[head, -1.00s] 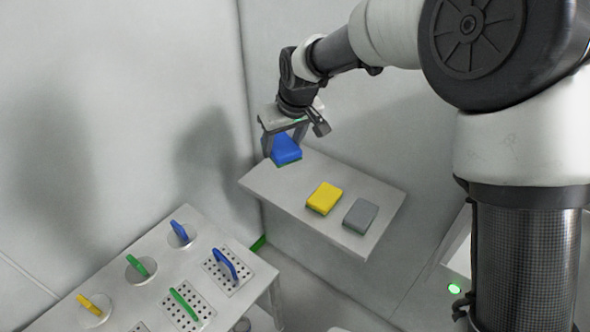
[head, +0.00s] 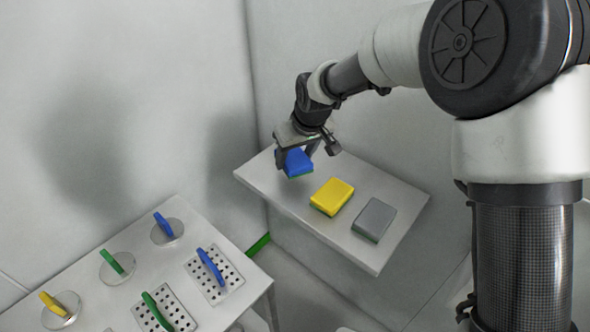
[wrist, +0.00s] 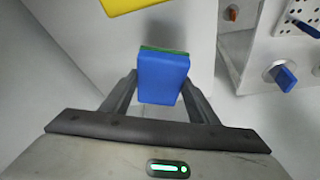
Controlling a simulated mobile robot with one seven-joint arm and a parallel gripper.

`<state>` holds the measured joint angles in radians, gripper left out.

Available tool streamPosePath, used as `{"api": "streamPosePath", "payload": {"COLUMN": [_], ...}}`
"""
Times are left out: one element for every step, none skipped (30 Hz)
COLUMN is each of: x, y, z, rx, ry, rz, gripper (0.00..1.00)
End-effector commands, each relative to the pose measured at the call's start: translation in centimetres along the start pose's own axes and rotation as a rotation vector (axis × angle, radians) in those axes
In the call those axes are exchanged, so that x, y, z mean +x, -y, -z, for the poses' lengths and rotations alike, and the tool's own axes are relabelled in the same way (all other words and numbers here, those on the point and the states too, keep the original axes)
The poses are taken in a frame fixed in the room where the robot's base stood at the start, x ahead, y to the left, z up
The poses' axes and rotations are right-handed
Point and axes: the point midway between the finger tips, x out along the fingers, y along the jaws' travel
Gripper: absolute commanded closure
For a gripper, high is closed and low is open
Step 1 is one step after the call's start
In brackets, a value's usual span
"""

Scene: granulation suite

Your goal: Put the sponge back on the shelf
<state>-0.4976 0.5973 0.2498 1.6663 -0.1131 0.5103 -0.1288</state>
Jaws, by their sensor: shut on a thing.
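A blue sponge with a green underside (head: 297,163) is between the fingers of my gripper (head: 296,160), at the far left end of the wall shelf (head: 262,178). The wrist view also shows the blue sponge (wrist: 163,78), with a gripper finger on each side of it. My gripper is shut on the sponge. I cannot tell whether the sponge's underside touches the shelf. A yellow sponge (head: 332,196) and a grey sponge (head: 373,219) lie on the shelf to its right.
A lower table (head: 228,239) at the left carries round lids (head: 167,231) and perforated plates (head: 215,281) with coloured handles. The wall stands close behind the shelf. Bare shelf shows at the right end and along the front edge.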

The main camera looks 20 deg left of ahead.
Motion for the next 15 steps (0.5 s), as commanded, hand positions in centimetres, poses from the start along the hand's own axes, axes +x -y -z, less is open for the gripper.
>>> {"api": "streamPosePath", "payload": {"x": [0.3,0.5,0.8,1.1,1.4,2.0,2.5,2.9,3.4,3.6,3.8,3.8,3.8,3.7,3.7], "y": [0.0,0.0,0.0,0.0,0.0,0.0,0.0,0.0,0.0,0.0,0.0,0.0,0.0,0.0,0.0], "z": [-0.1,-0.2,-0.3,-0.5,-0.6,-0.9,-1.1,-1.3,-1.4,-1.5,-1.6,-1.6,-1.6,-1.5,-1.5], "rx": [0.000,0.000,-0.001,-0.001,-0.001,-0.001,-0.001,-0.001,-0.001,-0.001,-0.001,-0.001,-0.001,-0.001,-0.001], "ry": [0.000,-0.001,-0.001,0.000,0.001,0.002,0.002,0.003,0.002,0.001,0.000,0.000,-0.001,-0.001,-0.001], "rz": [0.000,0.000,0.000,0.000,0.000,0.000,0.000,0.000,0.000,0.000,0.000,-0.001,-0.001,-0.001,-0.001], "gripper": [0.64,0.64,0.64,0.64,0.64,0.64,0.64,0.64,0.64,0.64,0.64,0.64,0.64,0.64,0.64]}}
